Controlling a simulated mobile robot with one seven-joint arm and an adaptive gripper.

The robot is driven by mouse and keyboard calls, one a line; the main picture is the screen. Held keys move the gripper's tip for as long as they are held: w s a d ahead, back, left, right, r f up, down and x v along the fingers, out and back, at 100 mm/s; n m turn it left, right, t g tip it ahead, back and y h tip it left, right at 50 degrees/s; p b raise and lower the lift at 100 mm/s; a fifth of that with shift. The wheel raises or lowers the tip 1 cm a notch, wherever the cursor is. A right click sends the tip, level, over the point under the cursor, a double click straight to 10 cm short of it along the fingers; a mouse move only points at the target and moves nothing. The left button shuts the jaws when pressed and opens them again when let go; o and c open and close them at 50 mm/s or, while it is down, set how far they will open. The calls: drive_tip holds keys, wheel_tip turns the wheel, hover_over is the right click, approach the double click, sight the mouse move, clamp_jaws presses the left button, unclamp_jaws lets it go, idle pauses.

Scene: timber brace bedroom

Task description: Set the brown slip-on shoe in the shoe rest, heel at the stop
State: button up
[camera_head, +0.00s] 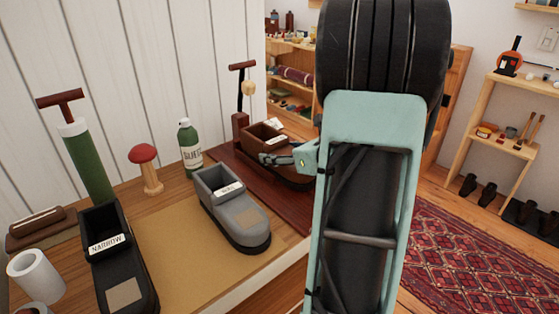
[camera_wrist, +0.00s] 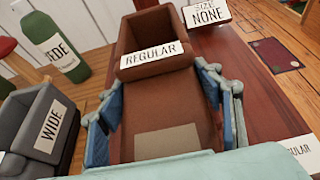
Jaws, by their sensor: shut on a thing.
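The brown slip-on shoe (camera_head: 262,134) has a "REGULAR" label, shown in the wrist view (camera_wrist: 152,95). My gripper (camera_wrist: 168,100) is shut on the shoe, with one blue finger along each side; it also shows in the head view (camera_head: 280,158). The shoe's open heel end points away from my wrist. The shoe rest appears to be the dark red board (camera_head: 228,168) under it, also in the wrist view (camera_wrist: 265,110). I cannot tell whether sole and board touch. My arm hides the toe.
A grey shoe (camera_head: 236,208) labelled "WIDE" sits close left. A black "NARROW" shoe (camera_head: 118,262), green bottle (camera_head: 189,148), red-capped stand (camera_head: 148,172) and green pump-like cylinder (camera_head: 86,160) stand farther left. A tan mat (camera_head: 190,255) is partly bare.

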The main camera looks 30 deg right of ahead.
drive_tip(key=shift+f, duration=0.2)
drive_tip(key=shift+f, duration=0.2)
drive_tip(key=o, duration=1.7)
drive_tip(key=shift+r, duration=0.25)
drive_tip(key=p+v, duration=0.2)
drive_tip(key=v, duration=1)
drive_tip(key=shift+s+f, duration=0.1)
drive_tip(key=shift+f, duration=0.05)
